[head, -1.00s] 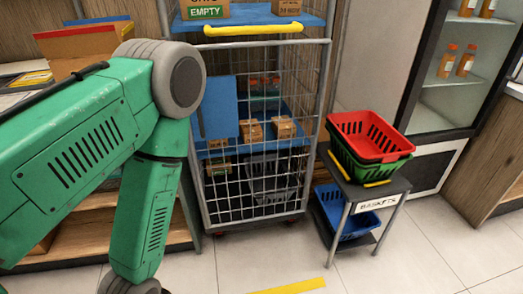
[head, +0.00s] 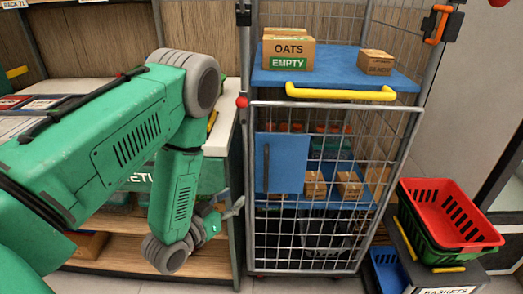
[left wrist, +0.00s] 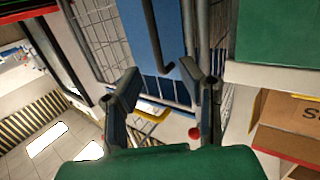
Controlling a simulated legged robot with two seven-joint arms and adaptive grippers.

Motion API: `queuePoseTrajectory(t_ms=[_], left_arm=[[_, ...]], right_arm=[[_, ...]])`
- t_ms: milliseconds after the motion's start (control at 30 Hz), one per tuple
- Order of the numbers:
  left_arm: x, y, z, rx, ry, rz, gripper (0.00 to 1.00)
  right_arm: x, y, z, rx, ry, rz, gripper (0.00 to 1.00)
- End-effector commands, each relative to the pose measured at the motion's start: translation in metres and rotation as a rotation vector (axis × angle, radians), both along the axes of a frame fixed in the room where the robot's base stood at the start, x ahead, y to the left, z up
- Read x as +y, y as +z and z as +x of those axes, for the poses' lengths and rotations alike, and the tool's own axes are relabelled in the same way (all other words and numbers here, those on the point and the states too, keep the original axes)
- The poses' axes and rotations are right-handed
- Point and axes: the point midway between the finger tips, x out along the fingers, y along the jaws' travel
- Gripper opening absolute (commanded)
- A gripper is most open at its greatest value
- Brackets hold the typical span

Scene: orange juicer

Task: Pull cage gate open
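The cage gate (head: 330,238) is a grey wire mesh panel on the front of a tall roll cage, and it looks shut. A blue plate (head: 282,163) with a dark upright handle (head: 266,167) sits on its left side. My left gripper (head: 234,208) is left of the gate, below the plate's level, and touches nothing that I can make out. In the left wrist view its two fingers (left wrist: 164,102) are spread and empty, with the blue plate (left wrist: 152,38) and its handle (left wrist: 172,62) beyond them. My right gripper is not in view.
A blue shelf (head: 345,66) with a yellow bar (head: 340,94) and an oats box (head: 287,53) is above the gate. A red knob (head: 241,101) is at its upper left corner. Baskets (head: 450,215) stand close on the right, a wooden shelf (head: 208,262) on the left.

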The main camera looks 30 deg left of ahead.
Motion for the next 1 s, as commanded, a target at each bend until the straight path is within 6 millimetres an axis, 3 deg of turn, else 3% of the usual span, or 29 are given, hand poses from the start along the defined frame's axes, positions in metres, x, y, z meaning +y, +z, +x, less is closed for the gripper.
queuePoseTrajectory(t_ms=[33, 133, 267, 700, 1000], left_arm=[[0.0, 0.012, 0.002, -0.038, -0.001, 0.001, 0.34], [-0.002, 0.022, 0.005, -0.076, -0.003, 0.005, 0.34], [-0.002, 0.021, 0.019, -0.081, -0.004, 0.006, 0.34], [0.008, 0.015, 0.108, -0.079, -0.001, -0.007, 0.34], [-0.001, 0.019, 0.141, -0.079, 0.001, 0.002, 0.34]], right_arm=[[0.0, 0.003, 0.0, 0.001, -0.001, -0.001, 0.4], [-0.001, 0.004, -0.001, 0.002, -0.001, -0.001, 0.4], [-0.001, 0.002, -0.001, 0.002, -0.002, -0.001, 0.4], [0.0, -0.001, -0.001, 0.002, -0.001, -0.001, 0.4], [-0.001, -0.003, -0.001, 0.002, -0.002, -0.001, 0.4]])
